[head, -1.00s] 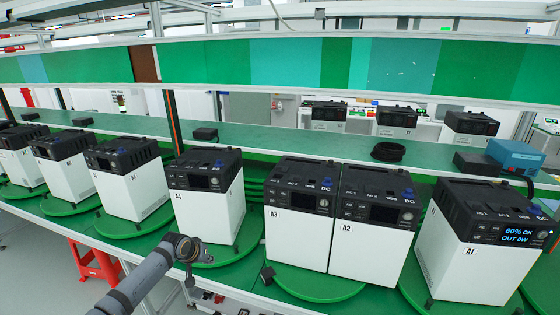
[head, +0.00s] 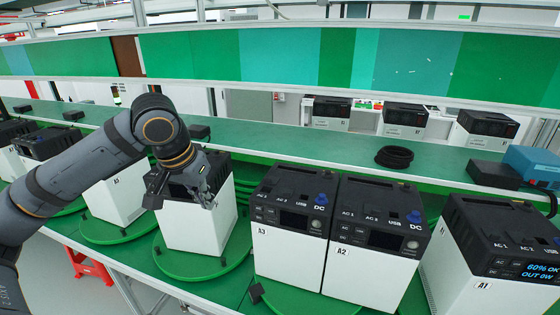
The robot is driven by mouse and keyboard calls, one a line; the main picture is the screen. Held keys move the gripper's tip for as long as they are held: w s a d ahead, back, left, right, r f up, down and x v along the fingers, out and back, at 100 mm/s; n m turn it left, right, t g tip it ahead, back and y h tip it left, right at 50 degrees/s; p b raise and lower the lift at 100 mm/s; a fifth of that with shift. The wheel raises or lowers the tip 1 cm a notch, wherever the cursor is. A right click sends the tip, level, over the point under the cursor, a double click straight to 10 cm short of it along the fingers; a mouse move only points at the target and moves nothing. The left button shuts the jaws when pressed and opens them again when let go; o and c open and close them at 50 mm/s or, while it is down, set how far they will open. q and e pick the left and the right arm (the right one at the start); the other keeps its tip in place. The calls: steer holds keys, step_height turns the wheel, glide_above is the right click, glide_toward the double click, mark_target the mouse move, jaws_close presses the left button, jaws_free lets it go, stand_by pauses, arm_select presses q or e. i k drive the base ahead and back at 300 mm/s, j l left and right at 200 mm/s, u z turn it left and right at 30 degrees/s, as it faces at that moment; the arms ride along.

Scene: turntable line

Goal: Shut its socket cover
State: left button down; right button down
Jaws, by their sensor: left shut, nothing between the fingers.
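Several white power units with black tops stand in a row. My left gripper (head: 206,197), shut and empty, is at the top front of the fourth unit from the right (head: 193,228). It hides most of that unit's top and its blue socket cover; I cannot tell whether it touches. Unit A3 (head: 288,257) has a blue cover (head: 321,200) by its DC label. Unit A2 (head: 364,275) has a blue cover (head: 414,217) too. Unit A1 (head: 470,278), with a lit display reading 60% OK, is cut off at the right edge. My right gripper is not in view.
The units stand on green round turntables (head: 183,266). A green shelf (head: 330,153) behind holds a black cable coil (head: 394,157), a black box (head: 492,174) and a blue device (head: 531,163). A red stool (head: 90,266) stands on the floor at left.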

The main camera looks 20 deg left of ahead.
mark_target(271, 180)
steer(key=i, duration=1)
